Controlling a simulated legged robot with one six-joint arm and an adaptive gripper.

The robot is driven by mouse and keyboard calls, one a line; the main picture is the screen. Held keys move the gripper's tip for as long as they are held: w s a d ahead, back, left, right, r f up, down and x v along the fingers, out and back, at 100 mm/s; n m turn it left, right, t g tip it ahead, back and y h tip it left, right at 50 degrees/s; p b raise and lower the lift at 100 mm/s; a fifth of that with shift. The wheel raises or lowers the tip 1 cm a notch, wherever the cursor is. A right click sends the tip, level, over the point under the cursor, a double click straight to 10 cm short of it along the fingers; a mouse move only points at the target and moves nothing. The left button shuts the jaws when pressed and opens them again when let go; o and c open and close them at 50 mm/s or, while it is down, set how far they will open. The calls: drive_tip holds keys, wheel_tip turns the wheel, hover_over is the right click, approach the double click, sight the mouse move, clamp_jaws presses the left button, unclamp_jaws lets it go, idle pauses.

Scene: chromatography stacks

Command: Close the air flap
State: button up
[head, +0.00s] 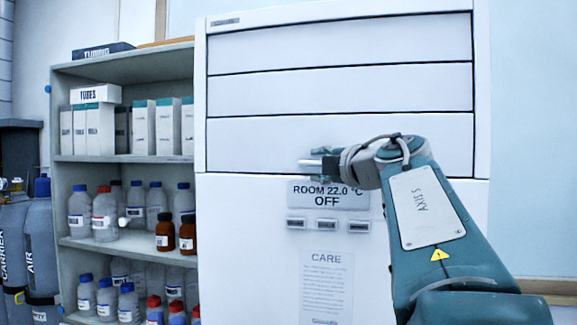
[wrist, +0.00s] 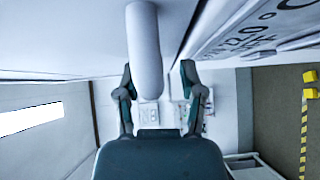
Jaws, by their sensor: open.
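A white oven-like cabinet (head: 340,88) with three wide front panels fills the middle of the head view. I cannot make out which part is the air flap; no raised flap shows. In the wrist view a white round-ended bar (wrist: 145,45) comes down from the top between the fingers of my gripper (wrist: 158,75). My gripper is open, with a gap on the bar's right; whether the left finger touches it is unclear. In the head view my gripper (head: 325,162) is at the lowest panel, just above the display, and partly hidden by my wrist.
The display (head: 328,195) reads ROOM 22.0 °C OFF, with three small buttons and a CARE notice (head: 326,285) below. A grey shelf (head: 125,158) of bottles and boxes stands left, with gas cylinders (head: 30,240) beyond. The wall right of the cabinet is clear.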

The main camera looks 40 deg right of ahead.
drive_tip(key=s+a, duration=0.1)
drive_tip(key=s, duration=1.1)
drive_tip(key=shift+r, duration=0.15)
drive_tip(key=shift+w, duration=0.1)
